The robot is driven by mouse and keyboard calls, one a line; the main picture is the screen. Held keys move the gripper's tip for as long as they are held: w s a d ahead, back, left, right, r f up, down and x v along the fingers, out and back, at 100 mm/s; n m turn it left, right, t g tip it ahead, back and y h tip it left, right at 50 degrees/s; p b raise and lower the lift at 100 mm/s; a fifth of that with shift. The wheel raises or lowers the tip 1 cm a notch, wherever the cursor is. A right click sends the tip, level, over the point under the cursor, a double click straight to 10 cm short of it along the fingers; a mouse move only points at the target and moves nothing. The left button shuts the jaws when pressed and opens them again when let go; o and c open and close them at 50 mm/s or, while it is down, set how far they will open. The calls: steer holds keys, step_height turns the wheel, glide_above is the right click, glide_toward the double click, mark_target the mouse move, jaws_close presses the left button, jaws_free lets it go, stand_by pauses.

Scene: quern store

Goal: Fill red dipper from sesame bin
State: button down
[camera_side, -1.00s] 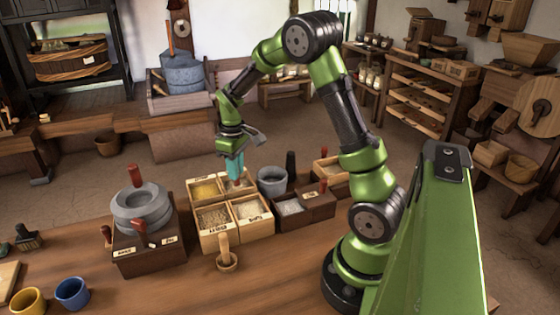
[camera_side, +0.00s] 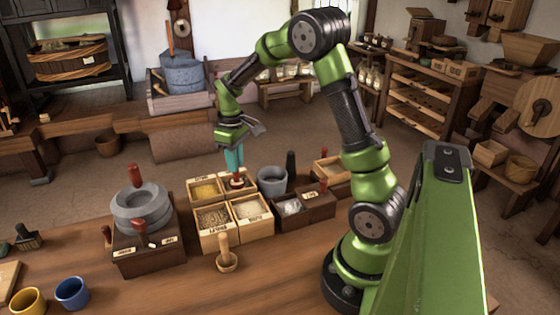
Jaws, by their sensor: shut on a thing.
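My gripper (camera_side: 236,170) points down above the back right compartment of a light wooden bin box (camera_side: 222,243). Its teal fingers are shut on what looks like the red dipper (camera_side: 237,182), a small red and dark shape low at the compartment. The fingers partly hide it, and I cannot tell whether it holds any seeds. The box has a yellow grain at back left, tan seeds (camera_side: 213,218) at front left and a paler grain (camera_side: 251,209) at front right. The labels are too small to read, so I cannot tell which bin is sesame.
A stone quern (camera_side: 141,208) with a red handle stands left. A grey mortar (camera_side: 272,181) and a dark box (camera_side: 307,212) stand right of the bins. A wooden pestle-like piece (camera_side: 226,256) stands in front. Yellow (camera_side: 28,301) and blue (camera_side: 72,293) cups sit front left.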

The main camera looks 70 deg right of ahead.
steer(key=shift+r, duration=2.8)
steer(key=shift+d, duration=0.1)
